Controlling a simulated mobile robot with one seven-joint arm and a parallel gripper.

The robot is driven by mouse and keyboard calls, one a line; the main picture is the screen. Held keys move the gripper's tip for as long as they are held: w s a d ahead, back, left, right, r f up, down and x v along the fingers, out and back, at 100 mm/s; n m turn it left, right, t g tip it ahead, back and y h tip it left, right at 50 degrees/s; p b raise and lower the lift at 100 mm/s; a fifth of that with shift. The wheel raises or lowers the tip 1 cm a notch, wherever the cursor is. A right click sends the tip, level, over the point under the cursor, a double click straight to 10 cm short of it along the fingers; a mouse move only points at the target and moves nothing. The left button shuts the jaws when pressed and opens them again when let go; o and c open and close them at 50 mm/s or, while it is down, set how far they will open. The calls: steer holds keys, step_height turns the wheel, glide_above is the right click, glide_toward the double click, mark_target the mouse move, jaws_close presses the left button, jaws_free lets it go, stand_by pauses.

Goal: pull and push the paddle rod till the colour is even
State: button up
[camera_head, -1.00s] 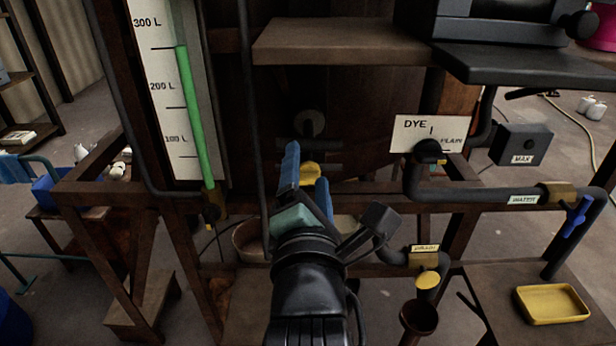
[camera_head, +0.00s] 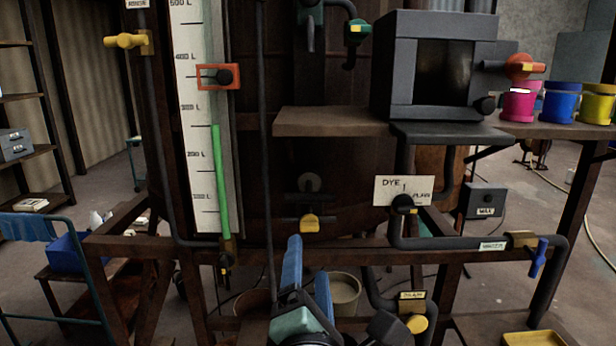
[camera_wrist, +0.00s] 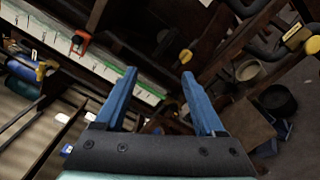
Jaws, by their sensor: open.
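My gripper (camera_head: 308,258) is open and empty, its two blue fingers apart, in front of the lower vat frame. It also shows in the wrist view (camera_wrist: 158,74) with nothing between the fingers. The dark brown vat (camera_head: 340,160) stands behind it. A round fitting with a yellow-handled tap (camera_head: 310,222) sits low on the vat, just beyond the fingertips in the picture. A thin dark vertical pipe or rod (camera_head: 265,150) runs down the vat's front; I cannot tell whether it is the paddle rod. No paddle is visible, and the vat's contents are hidden.
A level gauge (camera_head: 203,150) with a green column and an orange marker (camera_head: 218,77) stands left. Right are a DYE sign (camera_head: 403,190), pipes, a blue valve (camera_head: 539,257) and coloured pots (camera_head: 561,103). A bucket (camera_head: 343,290) stands below.

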steer(key=s+r+m+t, duration=0.3)
steer(key=s+r+m, duration=0.1)
steer(key=r+m, duration=0.4)
steer(key=s+r+m+t, duration=0.3)
steer(key=s+r+m, duration=0.1)
steer(key=r+m, duration=0.4)
steer(key=s+r+m+t, duration=0.3)
steer(key=s+r+m, duration=0.2)
steer(key=r+m, duration=0.3)
step_height(320, 180, up, 4)
steer(key=shift+f, duration=0.25)
steer(key=shift+f, duration=0.1)
